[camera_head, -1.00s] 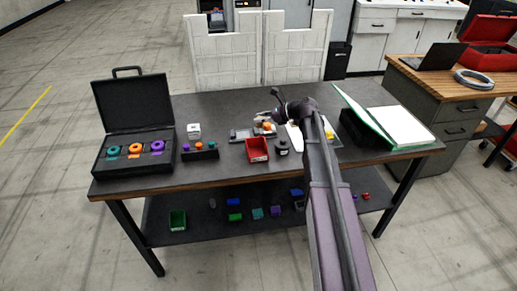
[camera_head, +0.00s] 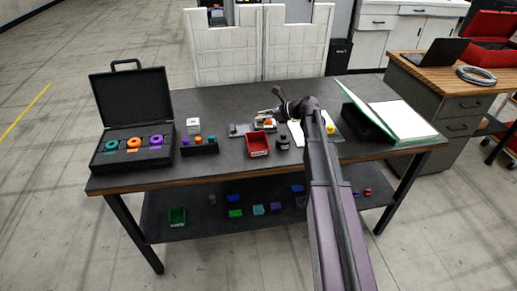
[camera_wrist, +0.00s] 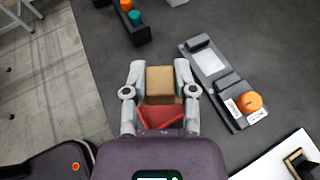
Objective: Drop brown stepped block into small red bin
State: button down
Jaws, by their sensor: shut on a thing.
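The brown stepped block (camera_wrist: 160,80) is between the two fingers of my gripper (camera_wrist: 160,70) in the wrist view, and the gripper is shut on it. The small red bin (camera_head: 257,143) stands on the dark table in the head view. In the wrist view the red bin (camera_wrist: 160,120) shows below the block, partly covered by the block and my gripper. In the head view my gripper (camera_head: 266,114) is above the table near the bin's far side. The block is too small there to make out.
A grey fixture with an orange knob (camera_wrist: 249,102) lies right of the gripper. A dark holder with coloured pegs (camera_head: 199,147) stands left of the bin. A black jar-like object (camera_head: 283,143) stands close right of it. An open black case (camera_head: 132,145) is at the left.

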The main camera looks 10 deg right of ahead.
aim_at(262, 123)
jog(key=shift+f+b, duration=1.45)
jog(key=shift+f, duration=0.3)
jog(key=shift+c, duration=1.7)
grip_release()
jog(key=shift+r, duration=0.15)
